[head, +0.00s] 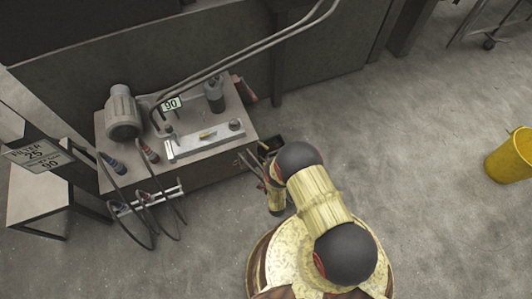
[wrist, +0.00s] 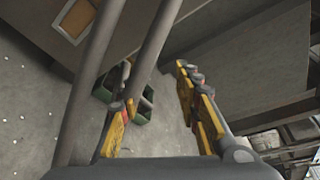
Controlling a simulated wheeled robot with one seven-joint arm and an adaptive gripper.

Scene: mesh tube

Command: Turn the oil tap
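A small yellow lever-like part (head: 207,134) lies on a silver bar on top of the machine bench; it may be the oil tap, but it is too small to be sure. My gripper (wrist: 157,86) shows in the wrist view with its two yellow-padded fingers apart and nothing held between them. In the head view my arm stands at the bench's right front side and mostly hides the gripper. No tap can be made out clearly in the wrist view.
The bench (head: 207,171) carries a grey motor (head: 123,113), a dark cylinder (head: 214,95) and hoses. Two grey pipes (wrist: 151,49) cross the wrist view near the fingers, with a dark green box (wrist: 143,103) beyond. A yellow bin (head: 511,157) stands far right; floor between is clear.

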